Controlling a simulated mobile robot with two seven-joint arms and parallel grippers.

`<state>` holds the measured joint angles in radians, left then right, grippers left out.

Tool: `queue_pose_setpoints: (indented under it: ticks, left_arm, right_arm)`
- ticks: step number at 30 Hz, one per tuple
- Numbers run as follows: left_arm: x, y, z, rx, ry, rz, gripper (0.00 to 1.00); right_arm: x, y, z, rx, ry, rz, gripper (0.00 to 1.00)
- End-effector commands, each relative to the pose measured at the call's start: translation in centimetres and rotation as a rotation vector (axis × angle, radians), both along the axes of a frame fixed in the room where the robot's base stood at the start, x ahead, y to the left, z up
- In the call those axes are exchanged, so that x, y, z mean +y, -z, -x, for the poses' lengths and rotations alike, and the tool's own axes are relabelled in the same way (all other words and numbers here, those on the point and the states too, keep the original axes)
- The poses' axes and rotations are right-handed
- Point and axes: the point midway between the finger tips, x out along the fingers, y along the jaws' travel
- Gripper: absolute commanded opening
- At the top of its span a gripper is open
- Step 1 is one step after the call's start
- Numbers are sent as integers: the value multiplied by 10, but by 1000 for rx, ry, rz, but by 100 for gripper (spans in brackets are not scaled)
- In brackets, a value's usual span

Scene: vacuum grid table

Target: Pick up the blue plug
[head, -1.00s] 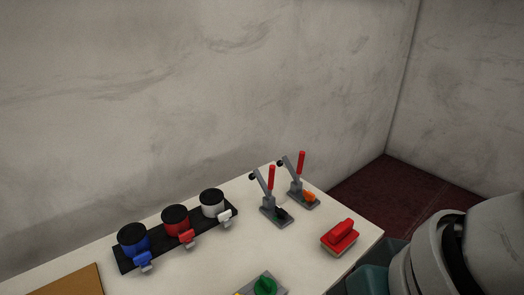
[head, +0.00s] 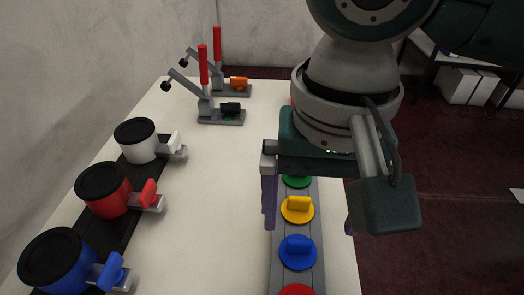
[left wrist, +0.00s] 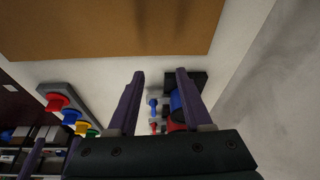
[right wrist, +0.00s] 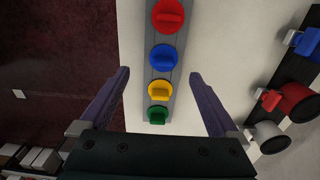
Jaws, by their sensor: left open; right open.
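The blue plug (head: 297,252) is a round blue disc with a raised grip, seated on a long grey strip (head: 276,270). It sits between a yellow plug (head: 298,209) and a red plug (head: 297,290); a green plug (head: 297,181) is farther back. My right gripper (head: 310,222) is open and empty above the strip. In the right wrist view the blue plug (right wrist: 162,57) shows between the open fingers' tips (right wrist: 158,73), apart from both. My left gripper (left wrist: 160,73) is open and empty, outside the head view. The blue plug (left wrist: 71,117) shows left of it in the left wrist view.
White, red and blue black-topped cylinders (head: 103,190) with valve-like handles stand on a black base along the table's left. Two red-handled clamps (head: 205,90) stand at the back. A brown board (left wrist: 110,25) lies on the white table (head: 200,220). The strip runs near the table's right edge.

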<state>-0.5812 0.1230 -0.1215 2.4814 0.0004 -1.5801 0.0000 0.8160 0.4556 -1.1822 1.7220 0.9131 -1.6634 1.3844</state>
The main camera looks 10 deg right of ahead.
Motion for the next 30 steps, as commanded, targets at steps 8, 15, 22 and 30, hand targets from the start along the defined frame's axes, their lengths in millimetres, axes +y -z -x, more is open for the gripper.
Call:
queue_pose_setpoints:
  ticks: [8,15,22,30]
  left_arm:
    - [-1,9,0,0,0,2,50]
    - [-1,17,0,0,-3,4,50]
    - [-1,17,0,-1,-4,4,50]
    - [-1,17,-1,-1,-4,3,50]
  right_arm:
    - [2,31,-3,1,-1,0,97]
    - [4,65,-8,0,-3,-1,97]
    - [4,68,-8,-2,-4,-2,97]
    - [4,67,-8,-2,-4,-2,72]
